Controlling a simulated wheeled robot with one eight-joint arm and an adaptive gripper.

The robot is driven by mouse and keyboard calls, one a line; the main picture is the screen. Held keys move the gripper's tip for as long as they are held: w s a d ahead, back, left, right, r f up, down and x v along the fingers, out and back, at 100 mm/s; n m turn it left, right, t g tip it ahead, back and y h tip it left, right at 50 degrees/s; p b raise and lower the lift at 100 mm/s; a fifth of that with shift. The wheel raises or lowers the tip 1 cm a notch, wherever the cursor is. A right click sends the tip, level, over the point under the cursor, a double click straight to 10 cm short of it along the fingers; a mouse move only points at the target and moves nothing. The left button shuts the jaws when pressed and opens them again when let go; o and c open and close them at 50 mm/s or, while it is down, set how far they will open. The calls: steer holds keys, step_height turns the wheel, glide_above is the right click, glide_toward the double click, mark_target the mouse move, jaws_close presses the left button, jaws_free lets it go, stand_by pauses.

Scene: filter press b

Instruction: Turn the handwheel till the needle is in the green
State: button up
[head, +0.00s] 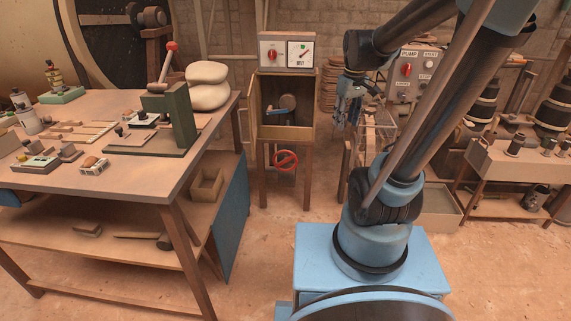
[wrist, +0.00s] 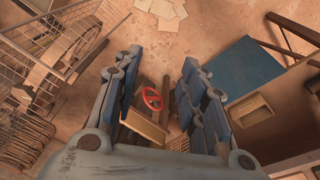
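The red handwheel (head: 285,160) is mounted low on the front of the wooden cabinet stand, below its open box. It also shows in the wrist view (wrist: 152,98), between and beyond my fingers. A white gauge (head: 300,52) with a dark, slanted needle sits in the panel on top of the cabinet. The dial is too small to tell whether the needle lies in the green. My gripper (head: 348,110) hangs to the right of the cabinet, above and apart from the handwheel. In the wrist view its blue-padded fingers (wrist: 160,90) are spread with nothing held.
The cabinet (head: 309,125) holds a blue-handled valve (head: 284,112). A workbench (head: 120,175) with tools and a green press stands at left. A wire cage (head: 375,132) and the pump box (head: 412,72) stand at right. The floor before the handwheel is clear.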

steer(key=w+a+n, duration=0.3)
steer(key=w+a, duration=0.2)
steer(key=w, duration=0.6)
steer(key=n+g, duration=0.2)
steer(key=n, duration=0.7)
glide_above(286, 159)
step_height(286, 159, down, 25)
steer(key=f, duration=1.7)
steer(key=shift+w+a+f, duration=0.1)
steer(key=shift+w+a, duration=0.05)
steer(key=shift+w, duration=0.1)
steer(key=shift+c, duration=0.5)
jaws_close()
